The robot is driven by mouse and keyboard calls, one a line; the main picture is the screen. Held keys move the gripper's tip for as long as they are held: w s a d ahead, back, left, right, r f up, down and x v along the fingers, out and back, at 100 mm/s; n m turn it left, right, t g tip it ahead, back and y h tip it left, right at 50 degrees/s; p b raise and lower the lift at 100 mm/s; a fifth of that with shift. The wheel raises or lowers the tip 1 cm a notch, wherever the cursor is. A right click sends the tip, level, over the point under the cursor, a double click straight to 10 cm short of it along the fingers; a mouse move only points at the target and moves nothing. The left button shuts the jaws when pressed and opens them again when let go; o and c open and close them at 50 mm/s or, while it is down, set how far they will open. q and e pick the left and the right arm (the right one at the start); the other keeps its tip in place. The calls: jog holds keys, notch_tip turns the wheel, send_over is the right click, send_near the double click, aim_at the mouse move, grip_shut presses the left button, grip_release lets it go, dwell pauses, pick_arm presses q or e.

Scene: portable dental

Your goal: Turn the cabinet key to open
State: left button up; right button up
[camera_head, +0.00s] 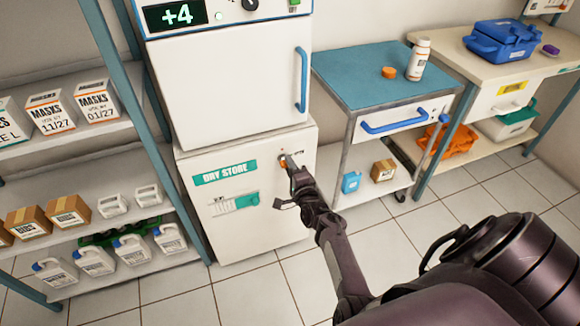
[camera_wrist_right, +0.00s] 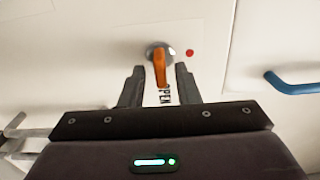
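The white cabinet (camera_head: 262,235) marked DRY STORE stands below a white unit with a blue handle, and its door looks closed. The orange key (camera_wrist_right: 160,68) sits in a round grey lock on the cabinet front, beside the word OPEN and a red dot. In the head view the key (camera_head: 283,163) is partly hidden by my right gripper (camera_head: 291,161). In the right wrist view the fingers of this gripper (camera_wrist_right: 159,88) are apart, one on each side of the key, with gaps visible. My left gripper is not in view.
A blue-topped cart (camera_head: 360,75) with a bottle and orange cap stands right of the cabinet. A shelf (camera_head: 105,230) with boxes and jugs is close on the left. A blue handle (camera_wrist_right: 295,85) shows at right in the wrist view. Tiled floor in front is clear.

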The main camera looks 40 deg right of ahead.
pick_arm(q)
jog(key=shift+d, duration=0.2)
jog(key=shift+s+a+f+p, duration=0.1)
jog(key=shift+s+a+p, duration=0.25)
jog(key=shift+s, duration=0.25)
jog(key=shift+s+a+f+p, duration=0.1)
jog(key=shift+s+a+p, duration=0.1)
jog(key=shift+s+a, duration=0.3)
pick_arm(e)
jog(key=v, duration=0.7)
jog(key=shift+s, duration=0.4)
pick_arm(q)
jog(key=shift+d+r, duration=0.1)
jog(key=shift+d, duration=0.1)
pick_arm(e)
jog(key=shift+a, duration=0.1)
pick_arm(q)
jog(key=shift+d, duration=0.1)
